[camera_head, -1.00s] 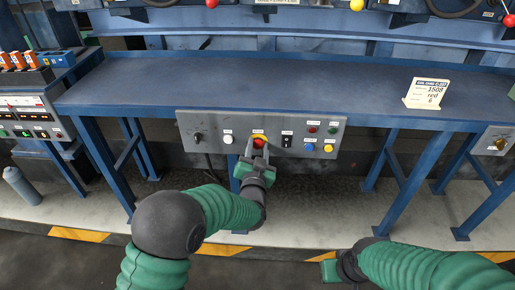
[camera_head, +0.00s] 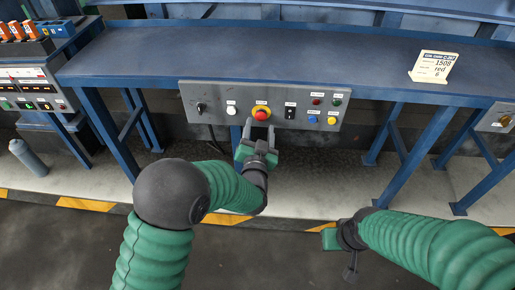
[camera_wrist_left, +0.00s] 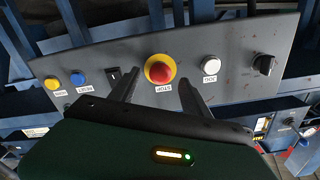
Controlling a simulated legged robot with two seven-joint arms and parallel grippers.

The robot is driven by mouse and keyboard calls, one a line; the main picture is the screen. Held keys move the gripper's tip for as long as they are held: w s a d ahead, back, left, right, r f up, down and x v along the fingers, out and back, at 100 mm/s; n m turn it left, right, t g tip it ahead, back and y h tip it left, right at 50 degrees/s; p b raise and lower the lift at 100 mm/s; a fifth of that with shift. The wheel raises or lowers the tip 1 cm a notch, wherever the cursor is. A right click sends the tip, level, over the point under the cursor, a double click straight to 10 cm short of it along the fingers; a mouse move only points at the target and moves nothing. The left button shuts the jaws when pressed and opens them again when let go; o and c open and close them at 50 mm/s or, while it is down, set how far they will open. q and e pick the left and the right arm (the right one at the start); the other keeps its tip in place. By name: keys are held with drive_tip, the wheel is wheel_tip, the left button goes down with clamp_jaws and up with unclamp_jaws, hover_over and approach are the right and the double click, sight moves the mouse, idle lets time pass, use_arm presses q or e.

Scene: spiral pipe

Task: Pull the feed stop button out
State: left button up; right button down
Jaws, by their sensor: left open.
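The feed stop button (camera_head: 261,114) is a red mushroom head on a yellow ring, in the middle-left of the grey control panel (camera_head: 215,98). In the left wrist view the red button (camera_wrist_left: 159,72) sits beyond my fingers, above a label reading STOP. My left gripper (camera_head: 259,130) is open, just below and in front of the button. Its two fingers (camera_wrist_left: 158,88) point at the panel on either side of the button's line, with nothing between them. My right gripper (camera_head: 328,240) is low at the right, away from the panel; its fingers are not clear.
A white button (camera_head: 232,110) and a black rotary knob (camera_head: 201,107) lie left of the stop button. A black switch (camera_head: 290,112) and several coloured buttons lie to the right. The blue bench top (camera_head: 300,65) overhangs the panel and carries a sign card (camera_head: 433,66).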

use_arm(q)
drive_tip(key=s+p, duration=0.1)
drive_tip(key=s, duration=1.2)
drive_tip(key=shift+s+a, duration=0.25)
drive_tip(key=shift+a, duration=0.2)
drive_tip(key=s+a+f+n+g, duration=0.2)
drive_tip(key=a+f+g, duration=0.5)
drive_tip(key=a+g, duration=0.1)
drive_tip(key=s+a+f+n+g+y, duration=0.1)
drive_tip(key=s+a+f+n+g, duration=0.15)
drive_tip(key=s+a+g, duration=0.8)
drive_tip(key=s+r+t+p, duration=0.1)
drive_tip(key=s+r+p, duration=0.1)
drive_tip(key=r+p, duration=0.8)
drive_tip(key=s+r+t+p, duration=0.2)
drive_tip(key=s+r+p, duration=0.1)
drive_tip(key=r+p, duration=0.7)
drive_tip(key=shift+n+p, duration=0.3)
drive_tip(key=shift+n, duration=0.05)
